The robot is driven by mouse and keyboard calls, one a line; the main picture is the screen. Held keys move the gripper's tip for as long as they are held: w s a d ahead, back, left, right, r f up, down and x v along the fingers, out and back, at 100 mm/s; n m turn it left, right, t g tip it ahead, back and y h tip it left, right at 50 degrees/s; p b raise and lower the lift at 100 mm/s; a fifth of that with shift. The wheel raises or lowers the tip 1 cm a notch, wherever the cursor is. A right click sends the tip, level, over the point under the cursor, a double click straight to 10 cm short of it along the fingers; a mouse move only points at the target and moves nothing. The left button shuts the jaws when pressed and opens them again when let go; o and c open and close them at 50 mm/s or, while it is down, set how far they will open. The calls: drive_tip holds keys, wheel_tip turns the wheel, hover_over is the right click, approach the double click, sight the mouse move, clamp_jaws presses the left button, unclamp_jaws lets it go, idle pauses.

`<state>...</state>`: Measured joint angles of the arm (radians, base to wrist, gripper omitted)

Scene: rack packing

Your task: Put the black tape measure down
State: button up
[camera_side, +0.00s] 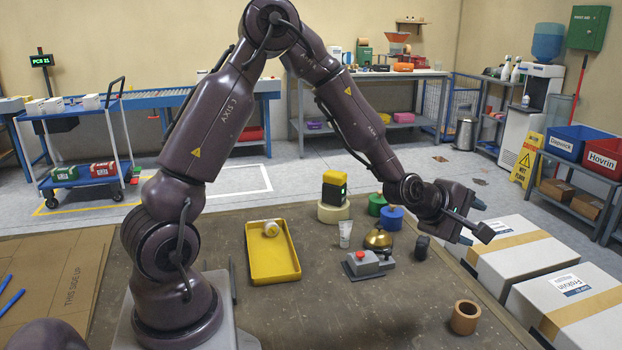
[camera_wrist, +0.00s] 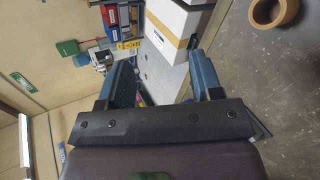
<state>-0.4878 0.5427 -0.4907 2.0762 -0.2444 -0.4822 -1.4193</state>
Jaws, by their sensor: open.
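A small black block, which looks like the black tape measure (camera_side: 422,247), stands on the table near its right edge, below and left of my gripper in the side view; its details are too small to make out. My gripper (camera_side: 481,218) is raised past the table's right edge and tilted sideways toward the white boxes. In the wrist view my gripper (camera_wrist: 163,58) has its two blue-grey fingers wide apart. No held object shows between them. I cannot make out the tape measure in the wrist view.
A bell (camera_side: 378,239), a grey switch box with a red button (camera_side: 367,264) and a white tube (camera_side: 345,234) stand left of the black block. A yellow tray (camera_side: 273,277) lies further left. A brown tape ring (camera_side: 465,317) sits at the front right. White boxes (camera_side: 522,246) stand beyond the table.

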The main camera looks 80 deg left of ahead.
drive_tip(key=s+d+r+m+g, duration=0.2)
drive_tip(key=s+r+m, duration=0.4)
drive_tip(key=s+m, duration=0.3)
drive_tip(key=s+d+r+m+g, duration=0.2)
drive_tip(key=s+r+m, duration=0.5)
drive_tip(key=s, duration=0.3)
drive_tip(key=s+m+g, duration=0.2)
drive_tip(key=s+m, duration=0.3)
drive_tip(key=s, duration=0.6)
drive_tip(key=shift+a+m+h, duration=0.3)
drive_tip(key=shift+a+m, duration=0.1)
drive_tip(key=shift+a, duration=0.05)
